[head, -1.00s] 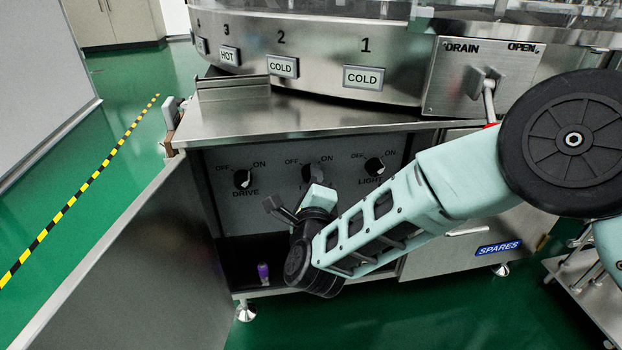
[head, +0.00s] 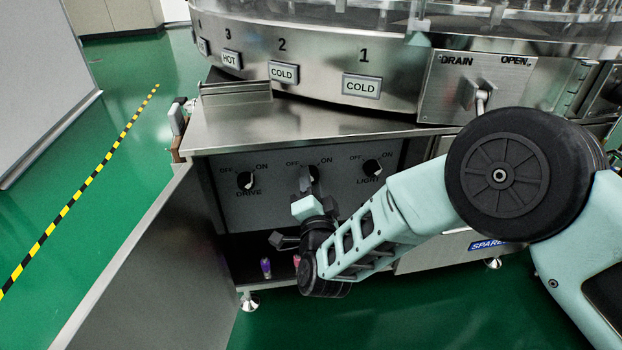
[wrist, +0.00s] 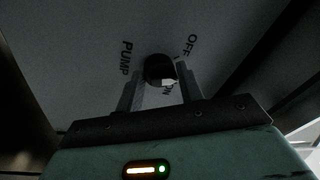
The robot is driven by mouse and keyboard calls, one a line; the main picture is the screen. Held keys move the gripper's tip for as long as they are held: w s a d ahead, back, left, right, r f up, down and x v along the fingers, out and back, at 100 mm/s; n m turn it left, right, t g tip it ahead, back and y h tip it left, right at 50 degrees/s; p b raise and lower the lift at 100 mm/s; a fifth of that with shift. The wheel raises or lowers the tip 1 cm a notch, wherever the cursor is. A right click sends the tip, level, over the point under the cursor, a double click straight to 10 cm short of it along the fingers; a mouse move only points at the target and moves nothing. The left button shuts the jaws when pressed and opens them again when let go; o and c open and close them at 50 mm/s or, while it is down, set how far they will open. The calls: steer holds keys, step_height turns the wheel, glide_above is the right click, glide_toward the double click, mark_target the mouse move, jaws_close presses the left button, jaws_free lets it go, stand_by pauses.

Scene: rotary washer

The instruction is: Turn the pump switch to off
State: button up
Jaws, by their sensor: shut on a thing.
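The pump switch is the black middle knob (head: 313,173) on the grey panel (head: 287,211), with OFF and ON printed above it. My gripper (wrist: 162,80) faces the panel and is shut on this knob, one finger on each side. In the wrist view the pump knob (wrist: 158,67) shows between the fingers, with PUMP printed to the left, OFF at the upper right and ON just below. A white mark on the knob is on the side near ON. In the head view my wrist hides the PUMP label and the knob's lower part.
The drive knob (head: 245,180) is left of it and the light knob (head: 372,167) right. The metal top (head: 310,124) overhangs the panel. An open door (head: 150,270) stands at the left. A purple item (head: 266,267) stands below the panel.

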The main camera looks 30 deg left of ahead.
steer(key=n, duration=0.2)
steer(key=n+p, duration=0.2)
steer(key=n, duration=0.1)
steer(key=shift+d+f+n+g+y, duration=0.15)
steer(key=shift+f+n+g+y, duration=0.15)
steer(key=shift+f+y, duration=0.1)
steer(key=shift+d, duration=0.1)
steer(key=o, duration=0.9)
steer(key=shift+w, duration=0.1)
steer(key=shift+o, duration=0.2)
steer(key=shift+r, duration=0.1)
steer(key=shift+r, duration=0.1)
steer(key=p+v, duration=0.5)
steer(key=v, duration=1.2)
steer(key=shift+f+p, duration=0.2)
steer(key=shift+p, duration=0.2)
